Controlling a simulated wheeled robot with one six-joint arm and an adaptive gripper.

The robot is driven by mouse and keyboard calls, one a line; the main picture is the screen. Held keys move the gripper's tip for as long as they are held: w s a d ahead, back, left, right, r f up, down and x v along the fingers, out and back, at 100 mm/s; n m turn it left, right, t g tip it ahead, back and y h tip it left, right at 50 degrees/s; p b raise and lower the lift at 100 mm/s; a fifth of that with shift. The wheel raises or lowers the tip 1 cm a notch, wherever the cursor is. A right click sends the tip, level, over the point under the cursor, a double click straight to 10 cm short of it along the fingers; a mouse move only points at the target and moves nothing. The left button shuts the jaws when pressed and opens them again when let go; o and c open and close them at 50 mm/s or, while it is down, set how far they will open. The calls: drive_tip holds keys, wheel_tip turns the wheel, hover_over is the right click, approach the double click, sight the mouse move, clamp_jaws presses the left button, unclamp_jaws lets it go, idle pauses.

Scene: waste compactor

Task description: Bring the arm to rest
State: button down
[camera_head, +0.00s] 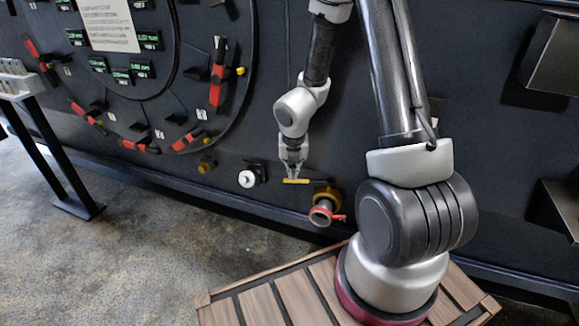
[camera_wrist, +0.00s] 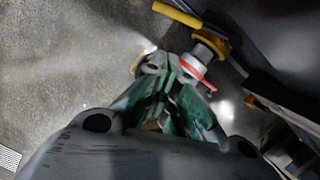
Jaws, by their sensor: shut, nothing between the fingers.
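My gripper (camera_head: 292,168) hangs fingers down from the arm in front of the dark panel, in the middle of the head view. It is shut and holds nothing. In the wrist view its greenish fingers (camera_wrist: 167,78) come together at the tips. A yellow bar handle (camera_head: 296,181) shows just below the fingertips in the head view. In the wrist view the yellow handle (camera_wrist: 178,13) lies beyond the fingertips, apart from them. The arm is bent, with its forearm pointing down.
A pipe fitting with a red lever (camera_head: 322,212) sticks out low on the panel, close to my gripper. A white knob (camera_head: 248,178) is to its left. The round panel (camera_head: 150,85) carries several red-handled levers. A small rack (camera_head: 18,82) stands far left.

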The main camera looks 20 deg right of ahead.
drive_tip(key=s+a+r+n+y, duration=0.35)
drive_tip(key=r+n, duration=0.25)
drive_tip(key=n, duration=0.7)
drive_tip(key=s+a+r+n+y, duration=0.35)
drive_tip(key=r+n, duration=0.35)
drive_tip(key=n, duration=0.6)
drive_tip(key=s+d+r+n+h, duration=0.3)
drive_tip(key=s+d+r+n, duration=0.3)
drive_tip(key=s+r+n, duration=0.1)
drive_tip(key=s+d+r+n+t+h, duration=0.1)
drive_tip(key=s+d+r+n+h, duration=0.1)
drive_tip(key=s+d+r+n, duration=0.4)
drive_tip(key=shift+s+d+r+n+t+h, duration=0.35)
drive_tip(key=shift+s+r+n, duration=0.45)
drive_tip(key=shift+s+r, duration=1.15)
